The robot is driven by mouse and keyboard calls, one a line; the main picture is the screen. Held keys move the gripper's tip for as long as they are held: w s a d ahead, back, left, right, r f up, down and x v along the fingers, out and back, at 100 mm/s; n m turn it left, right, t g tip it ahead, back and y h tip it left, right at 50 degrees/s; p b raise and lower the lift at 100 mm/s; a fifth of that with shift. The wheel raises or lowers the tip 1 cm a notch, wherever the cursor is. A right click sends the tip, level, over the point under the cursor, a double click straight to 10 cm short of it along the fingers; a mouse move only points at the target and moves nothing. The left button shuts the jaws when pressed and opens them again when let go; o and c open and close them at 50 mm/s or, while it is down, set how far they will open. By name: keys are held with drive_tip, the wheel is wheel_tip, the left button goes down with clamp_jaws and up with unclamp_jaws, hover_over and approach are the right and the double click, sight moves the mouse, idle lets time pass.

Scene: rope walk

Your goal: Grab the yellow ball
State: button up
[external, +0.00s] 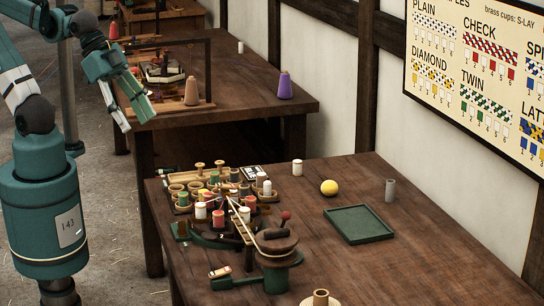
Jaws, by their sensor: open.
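The yellow ball (329,187) rests on the near wooden table (400,265), toward its back edge by the wall. It sits just behind and to the left of a shallow green tray (358,224), apart from it. My gripper (128,118) is open and empty. It hangs at the upper left, left of the far table's front edge, well away from the ball. Nothing hides the ball.
A white spool (297,167) stands left of the ball and a grey cylinder (391,190) right of it. A crowded rope-making device (277,241) with several spools fills the near table's left part. A purple cone (285,86) stands on the far table.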

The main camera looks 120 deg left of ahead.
drive_tip(key=w+a+r+m+g, duration=0.1)
drive_tip(key=w+a+r+m, duration=0.1)
drive_tip(key=w+a, duration=0.3)
drive_tip(key=w+a+r+m+g, duration=0.1)
drive_tip(key=w+a+r+m, duration=0.15)
drive_tip(key=w, duration=0.55)
drive_tip(key=m+g+p, duration=0.2)
drive_tip(key=m+g, duration=0.3)
drive_tip(key=m, duration=0.8)
hover_over(328, 187)
drive_tip(key=s+a, duration=0.1)
drive_tip(key=a, duration=0.1)
wheel_tip(328, 187, down, 26)
drive_tip(key=shift+a+r, duration=0.1)
drive_tip(key=shift+a+f, duration=0.15)
drive_tip(key=shift+f, duration=0.1)
drive_tip(key=shift+f, duration=0.1)
drive_tip(key=shift+f, duration=1.15)
